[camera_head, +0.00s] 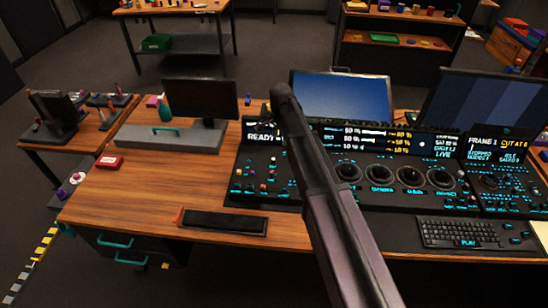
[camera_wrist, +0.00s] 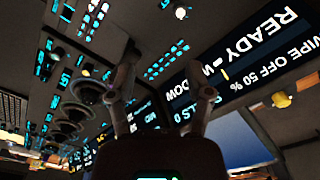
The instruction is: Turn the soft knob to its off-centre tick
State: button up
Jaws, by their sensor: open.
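The control panel (camera_head: 262,190) stands on the wooden desk, with small knobs and lit keys on its left part. I cannot tell for certain which knob is the soft knob. In the wrist view a pale round knob (camera_wrist: 181,12) sits at the top, and a yellowish knob (camera_wrist: 281,99) sits beside the screen (camera_wrist: 240,60) that reads "READY" and "WIPE OFF 50 %". My gripper (camera_wrist: 162,62) is open, its two fingers apart with nothing seen between them. No tick mark can be made out.
Several trackballs (camera_head: 381,173) line the middle of the panel. A keyboard (camera_head: 458,233) lies at the front right. A black tray (camera_head: 224,222) and a red box (camera_head: 109,162) lie on the desk at left. Monitors (camera_head: 340,95) stand behind the panel. The left desk top is mostly clear.

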aim_at(274, 159)
jog(key=w+a, duration=0.1)
jog(key=w+a+m, duration=0.1)
jog(key=shift+a+r, duration=0.15)
jog(key=shift+a, duration=0.15)
jog(key=shift+f, duration=0.2)
notch_tip(274, 159, down, 13)
jog(key=b, duration=1.3)
jog(key=shift+f+b, duration=0.2)
jog(key=shift+b, duration=0.15)
grip_shut()
